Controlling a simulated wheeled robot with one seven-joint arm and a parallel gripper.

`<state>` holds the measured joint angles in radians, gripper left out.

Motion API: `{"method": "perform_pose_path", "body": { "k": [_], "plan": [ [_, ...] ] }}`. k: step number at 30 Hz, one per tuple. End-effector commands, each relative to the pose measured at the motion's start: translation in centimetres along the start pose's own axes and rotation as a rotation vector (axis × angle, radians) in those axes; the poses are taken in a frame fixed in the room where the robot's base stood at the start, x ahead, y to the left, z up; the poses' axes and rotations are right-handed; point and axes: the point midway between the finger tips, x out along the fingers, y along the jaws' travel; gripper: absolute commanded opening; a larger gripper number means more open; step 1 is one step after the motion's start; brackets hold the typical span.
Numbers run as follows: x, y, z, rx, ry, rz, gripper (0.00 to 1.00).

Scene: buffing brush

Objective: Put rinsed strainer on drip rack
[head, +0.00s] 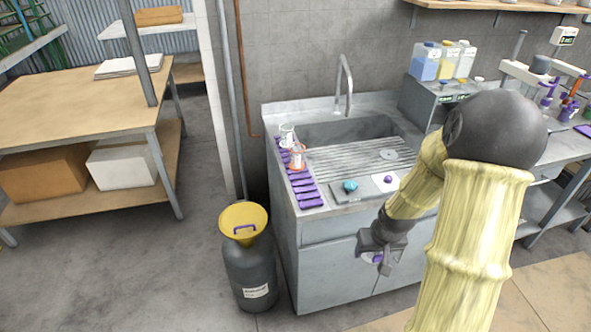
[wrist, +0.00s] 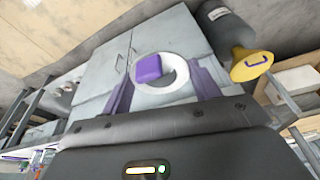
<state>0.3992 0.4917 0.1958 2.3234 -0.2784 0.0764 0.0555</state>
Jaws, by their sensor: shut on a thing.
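My gripper (head: 378,256) hangs in front of the sink cabinet, below counter height. It is shut on a white ring with a purple block, which seems to be the strainer (wrist: 181,78); only a small white and purple bit shows in the head view (head: 376,258). In the wrist view the strainer sits between the purple fingers of my gripper (wrist: 163,88). A purple slatted strip, likely the drip rack (head: 306,189), lies along the left edge of the sink counter. Two clear cups (head: 297,158) with white and orange parts stand at its far end.
The sink (head: 352,130) has a grooved drainboard and a tall faucet (head: 346,85). A teal item (head: 350,186) and a purple knob (head: 388,179) are at the counter's front. A grey bin with a yellow funnel top (head: 245,222) stands left of the cabinet.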

Motion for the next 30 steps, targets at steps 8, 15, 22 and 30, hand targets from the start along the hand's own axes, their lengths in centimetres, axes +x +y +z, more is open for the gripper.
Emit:
{"method": "perform_pose_path", "body": {
  "k": [8, 15, 22, 30],
  "plan": [
    [7.2, -4.8, -1.7, -0.016, -0.004, 0.003, 0.36],
    [11.0, -7.9, -2.6, -0.022, 0.0, 0.008, 0.36],
    [11.1, -8.1, -2.8, -0.019, 0.002, 0.009, 0.36],
    [11.1, -8.1, -2.7, -0.021, 0.001, 0.008, 0.36]
  ]
}}
